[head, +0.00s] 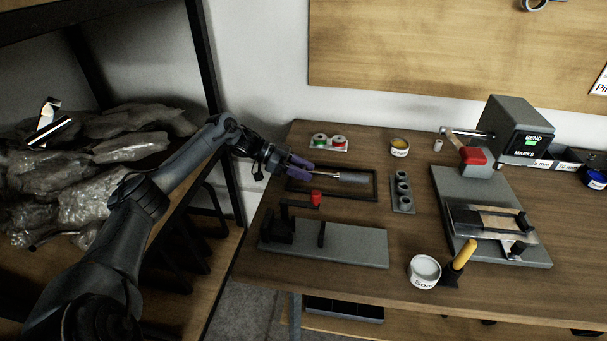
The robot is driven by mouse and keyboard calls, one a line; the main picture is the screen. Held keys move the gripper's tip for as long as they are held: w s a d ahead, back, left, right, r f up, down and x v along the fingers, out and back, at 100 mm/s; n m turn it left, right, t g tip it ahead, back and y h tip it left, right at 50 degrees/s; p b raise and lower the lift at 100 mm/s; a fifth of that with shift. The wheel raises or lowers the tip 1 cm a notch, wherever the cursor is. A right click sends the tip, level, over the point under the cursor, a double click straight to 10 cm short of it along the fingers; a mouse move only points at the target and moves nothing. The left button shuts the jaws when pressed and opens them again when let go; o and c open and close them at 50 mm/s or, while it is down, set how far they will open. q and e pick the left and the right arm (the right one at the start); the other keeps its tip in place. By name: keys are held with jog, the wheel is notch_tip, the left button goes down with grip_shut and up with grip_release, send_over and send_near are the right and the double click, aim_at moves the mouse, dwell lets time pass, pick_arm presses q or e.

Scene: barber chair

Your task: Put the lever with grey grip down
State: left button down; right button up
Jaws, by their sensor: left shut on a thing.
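The lever with grey grip (350,177) shows at the middle of the head view, with a thin metal rod and a thick grey grip pointing right. My left gripper (302,167), with purple fingers, reaches in from the left and is shut on the rod end of the lever. The lever lies roughly level over a black rectangular frame (376,190) on the wooden table. I cannot tell whether the grip touches the frame or table. My right gripper is not in view.
A grey fixture (350,246) with a red-tipped part (316,198) stands just in front. A grey holder with several rings (402,192) is to the right. A bending machine (513,135), a white tub (424,271) and a yellow-handled tool (462,257) stand farther right.

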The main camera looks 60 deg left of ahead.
pick_arm(q)
jog(key=shift+a+f, duration=0.1)
jog(key=shift+f, duration=0.05)
jog(key=c, duration=0.7)
grip_release()
jog(key=shift+f, duration=0.15)
jog(key=shift+s+a+r+p, duration=0.35)
jog(key=shift+s+r+p, duration=0.05)
jog(key=shift+r+p, duration=0.05)
jog(key=shift+p+v, duration=0.5)
jog(key=shift+v, duration=0.95)
jog(key=shift+f, duration=0.1)
